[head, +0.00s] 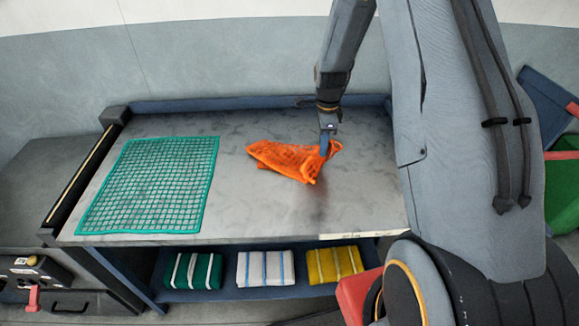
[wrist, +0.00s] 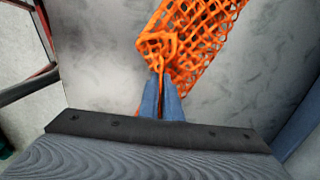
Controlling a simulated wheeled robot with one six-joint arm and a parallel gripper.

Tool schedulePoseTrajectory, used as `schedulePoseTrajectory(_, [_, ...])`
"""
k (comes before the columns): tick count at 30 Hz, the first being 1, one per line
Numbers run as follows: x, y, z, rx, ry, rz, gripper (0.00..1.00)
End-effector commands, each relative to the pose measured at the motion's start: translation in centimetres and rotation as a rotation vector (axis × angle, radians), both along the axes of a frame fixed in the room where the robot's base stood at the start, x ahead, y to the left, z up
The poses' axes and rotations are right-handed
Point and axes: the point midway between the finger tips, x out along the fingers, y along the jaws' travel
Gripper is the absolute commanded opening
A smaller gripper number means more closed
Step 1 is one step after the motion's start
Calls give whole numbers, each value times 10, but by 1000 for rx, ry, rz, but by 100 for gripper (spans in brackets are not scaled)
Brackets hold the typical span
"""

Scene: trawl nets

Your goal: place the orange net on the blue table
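The orange net (head: 290,158) is crumpled over the grey top of the blue-framed table (head: 250,215), right of its middle. One corner is pinched and raised. My gripper (head: 324,147) is at the net's right end, its blue fingers pointing down. In the wrist view, the fingers of my gripper (wrist: 162,98) are closed together with orange mesh bunched between their tips. The rest of the orange net (wrist: 200,45) spreads away from the fingertips. I cannot tell how much of it touches the tabletop.
A teal net (head: 150,185) lies flat on the table's left part. Folded green (head: 193,271), white (head: 265,268) and yellow (head: 335,264) bundles sit on the lower shelf. A green bin (head: 563,185) stands at the right. The tabletop's front middle is clear.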

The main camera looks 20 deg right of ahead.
Motion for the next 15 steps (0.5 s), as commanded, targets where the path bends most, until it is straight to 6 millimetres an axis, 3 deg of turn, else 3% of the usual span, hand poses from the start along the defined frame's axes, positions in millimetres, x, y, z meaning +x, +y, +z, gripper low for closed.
schedulePoseTrajectory(15, [-36, -55, -61, 0, 2, -1, 0])
